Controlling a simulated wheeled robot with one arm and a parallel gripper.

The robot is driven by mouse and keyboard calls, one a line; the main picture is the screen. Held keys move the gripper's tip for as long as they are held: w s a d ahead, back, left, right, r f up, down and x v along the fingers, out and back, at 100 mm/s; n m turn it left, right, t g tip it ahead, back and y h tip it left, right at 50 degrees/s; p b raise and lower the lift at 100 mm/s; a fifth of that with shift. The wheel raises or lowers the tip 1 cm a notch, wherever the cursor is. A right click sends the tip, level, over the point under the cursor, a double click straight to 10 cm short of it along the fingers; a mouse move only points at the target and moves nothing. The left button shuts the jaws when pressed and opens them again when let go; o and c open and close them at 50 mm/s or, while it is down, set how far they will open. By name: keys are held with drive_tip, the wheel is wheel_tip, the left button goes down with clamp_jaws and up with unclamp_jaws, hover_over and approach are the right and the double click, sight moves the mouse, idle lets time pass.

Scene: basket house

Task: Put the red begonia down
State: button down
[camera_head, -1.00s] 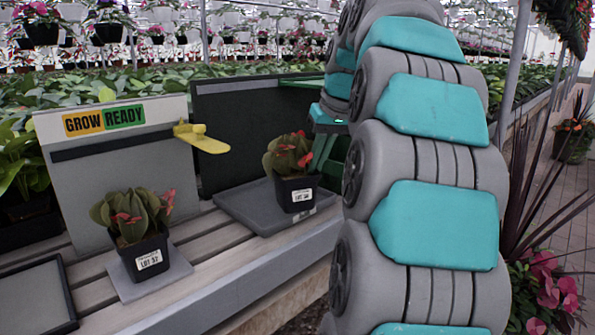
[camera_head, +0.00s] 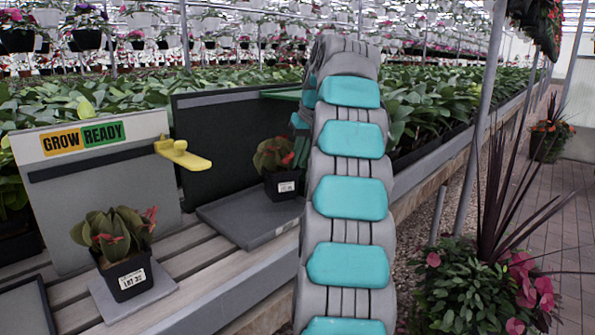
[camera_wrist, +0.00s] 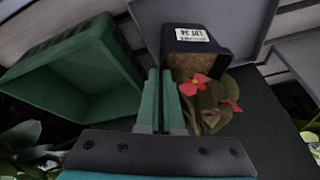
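A red begonia in a black pot labelled LOT 34 (camera_head: 284,187) shows just left of my arm, at the back right of a grey tray (camera_head: 240,228). The pot also shows in the wrist view (camera_wrist: 190,42), with red flowers beside my fingers. My gripper (camera_wrist: 161,72) has its green fingers close together at the pot's rim, seemingly pinching its wall. Whether the pot's base touches the tray is hard to tell. A second red-flowered plant, LOT 32 (camera_head: 128,279), stands on a small grey plate (camera_head: 165,287).
A GROW READY panel (camera_head: 105,205) with a yellow lever (camera_head: 183,154) stands behind LOT 32. A dark panel (camera_head: 225,130) stands behind the tray. A green crate (camera_wrist: 70,75) is left of my fingers in the wrist view. Another grey tray (camera_head: 25,308) lies at front left.

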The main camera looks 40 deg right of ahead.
drive_tip(key=shift+f, duration=0.1)
drive_tip(key=shift+f, duration=1.6)
drive_tip(key=shift+f, duration=0.2)
drive_tip(key=c, duration=1.1)
unclamp_jaws()
